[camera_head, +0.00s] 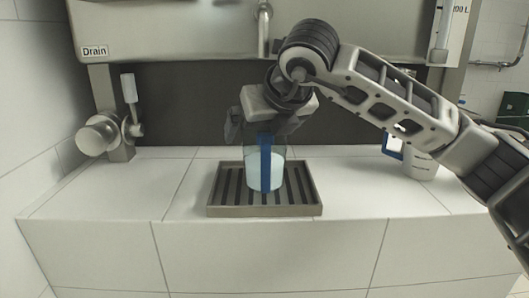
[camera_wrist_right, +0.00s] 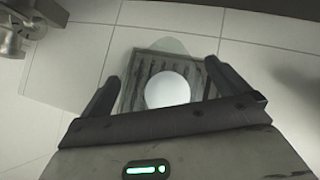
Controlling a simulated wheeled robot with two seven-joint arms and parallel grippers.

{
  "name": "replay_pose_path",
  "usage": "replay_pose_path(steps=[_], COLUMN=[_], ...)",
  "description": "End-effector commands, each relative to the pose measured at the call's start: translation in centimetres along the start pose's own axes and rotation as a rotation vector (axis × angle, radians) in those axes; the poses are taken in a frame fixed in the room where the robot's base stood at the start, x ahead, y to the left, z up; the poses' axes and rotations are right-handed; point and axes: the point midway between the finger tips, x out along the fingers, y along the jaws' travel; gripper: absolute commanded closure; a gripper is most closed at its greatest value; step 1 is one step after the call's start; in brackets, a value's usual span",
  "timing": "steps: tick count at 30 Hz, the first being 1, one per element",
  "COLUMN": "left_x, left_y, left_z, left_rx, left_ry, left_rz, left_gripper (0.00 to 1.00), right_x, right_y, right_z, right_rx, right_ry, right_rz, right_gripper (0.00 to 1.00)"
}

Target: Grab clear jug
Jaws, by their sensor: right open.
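The clear jug (camera_head: 278,176) stands upright on the slatted drip tray (camera_head: 313,210), with pale liquid inside and a blue handle (camera_head: 265,163) facing the head camera. My right gripper (camera_head: 272,125) reaches in from the right and is over the top of the jug, pointing down and hiding its rim. In the right wrist view the jug shows from above as a pale round liquid surface (camera_wrist_right: 167,89) between the two spread fingers of the open right gripper (camera_wrist_right: 160,82). Whether a finger touches the jug cannot be told. My left gripper is not in view.
A metal spout (camera_head: 264,28) hangs above and behind my gripper. A lever valve (camera_head: 103,133) stands at the left, under the "Drain" label. A white jug with a blue handle (camera_head: 420,167) stands at the right, behind my forearm. The tiled counter (camera_head: 120,185) is clear left of the tray.

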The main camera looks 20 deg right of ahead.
Motion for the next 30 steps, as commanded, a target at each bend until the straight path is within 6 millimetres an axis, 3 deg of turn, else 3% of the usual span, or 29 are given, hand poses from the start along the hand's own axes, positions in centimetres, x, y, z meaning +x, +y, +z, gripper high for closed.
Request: replay_pose_path(steps=[8,14,17,25,30], left_x=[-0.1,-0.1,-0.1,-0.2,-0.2], left_y=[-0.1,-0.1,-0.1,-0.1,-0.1], left_z=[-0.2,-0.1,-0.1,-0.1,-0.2], left_rx=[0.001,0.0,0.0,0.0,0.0], left_ry=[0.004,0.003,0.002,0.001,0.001], left_rz=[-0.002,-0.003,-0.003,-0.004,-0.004], left_gripper=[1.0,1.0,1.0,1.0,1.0], right_x=[0.6,0.5,0.5,0.2,-0.9], right_y=[0.0,0.0,0.0,0.0,0.0], right_z=[0.0,0.0,0.1,0.3,1.5], right_rx=[-0.001,0.0,0.0,0.001,0.002], right_ry=[0.0,0.0,-0.003,-0.004,-0.007], right_rz=[0.0,0.0,0.001,0.001,0.001], right_gripper=[0.0,0.5,0.58,0.58,0.58])
